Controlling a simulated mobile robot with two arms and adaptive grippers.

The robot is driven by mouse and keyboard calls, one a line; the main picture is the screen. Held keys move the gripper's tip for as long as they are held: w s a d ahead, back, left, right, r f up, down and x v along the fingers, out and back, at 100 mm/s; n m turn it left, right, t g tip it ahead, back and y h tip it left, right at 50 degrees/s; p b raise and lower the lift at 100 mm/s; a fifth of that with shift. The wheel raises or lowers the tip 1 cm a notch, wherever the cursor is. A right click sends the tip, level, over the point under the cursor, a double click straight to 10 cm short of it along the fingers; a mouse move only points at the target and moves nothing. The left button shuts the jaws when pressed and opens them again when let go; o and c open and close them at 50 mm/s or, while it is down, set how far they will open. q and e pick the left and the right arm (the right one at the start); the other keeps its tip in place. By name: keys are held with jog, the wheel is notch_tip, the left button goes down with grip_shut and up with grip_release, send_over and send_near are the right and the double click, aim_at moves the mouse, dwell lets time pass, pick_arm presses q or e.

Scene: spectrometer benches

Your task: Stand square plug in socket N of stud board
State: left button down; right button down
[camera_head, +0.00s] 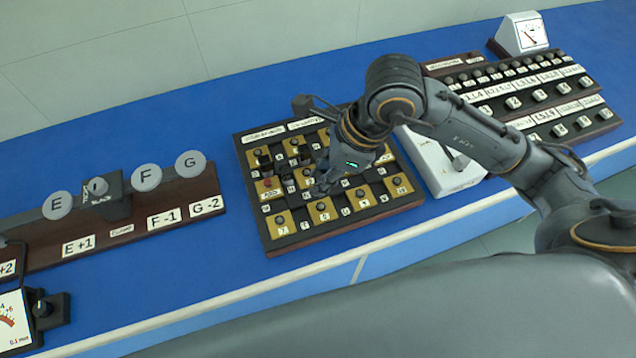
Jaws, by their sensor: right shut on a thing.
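The stud board (292,240) is a dark wooden board with brass squares, dark knobs and small white labels. It lies on the blue bench in the middle of the picture. My right gripper (318,188) reaches down over the middle of the board from the right. It is shut on a small dark thing, taken to be the square plug, which the fingers mostly hide. I cannot tell whether it touches the board. Socket N cannot be picked out, as the labels are too small to read and the gripper covers part of the board. My left gripper is not in view.
On the left stands a rack (140,229) with discs marked E, F and G. A white device (436,165) stands close to the board's right. Further right are labelled knob panels (520,95) and a meter (522,33). Blue bench (185,130) is clear behind the rack.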

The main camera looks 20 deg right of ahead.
aim_at(318, 174)
jog(key=w+f, duration=0.2)
jog(key=f, duration=0.1)
jog(key=shift+w+d+p, duration=0.1)
jog(key=shift+w+p, duration=0.1)
jog(key=shift+p, duration=0.1)
notch_tip(318, 174, down, 2)
jog(key=shift+f+p, duration=0.2)
jog(key=shift+p, duration=0.4)
jog(key=shift+f, duration=0.45)
jog(key=shift+w+f, duration=0.1)
jog(key=c, duration=1.2)
grip_release()
